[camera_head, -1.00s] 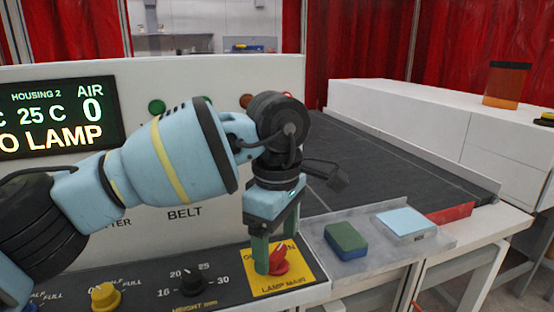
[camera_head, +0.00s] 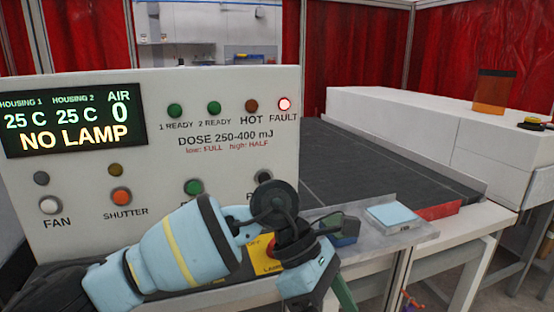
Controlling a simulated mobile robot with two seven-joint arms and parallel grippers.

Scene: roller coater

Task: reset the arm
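My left arm comes in low from the left across the front of the control panel (camera_head: 110,215). Its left gripper (camera_head: 338,296) points down and right, past the right end of the switch strip. A green finger shows, but the fingertips run toward the bottom edge, so its opening is unclear. The gripper is off the yellow lamp switch plate (camera_head: 262,262), which my wrist partly covers. The red knob there is mostly hidden. My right gripper is not in view.
The display (camera_head: 74,120) reads NO LAMP, with 25 C for both housings and AIR 0. The red FAULT light (camera_head: 284,104) glows. A blue-green block (camera_head: 346,232) and a light blue pad (camera_head: 393,215) lie beside the dark belt (camera_head: 375,165).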

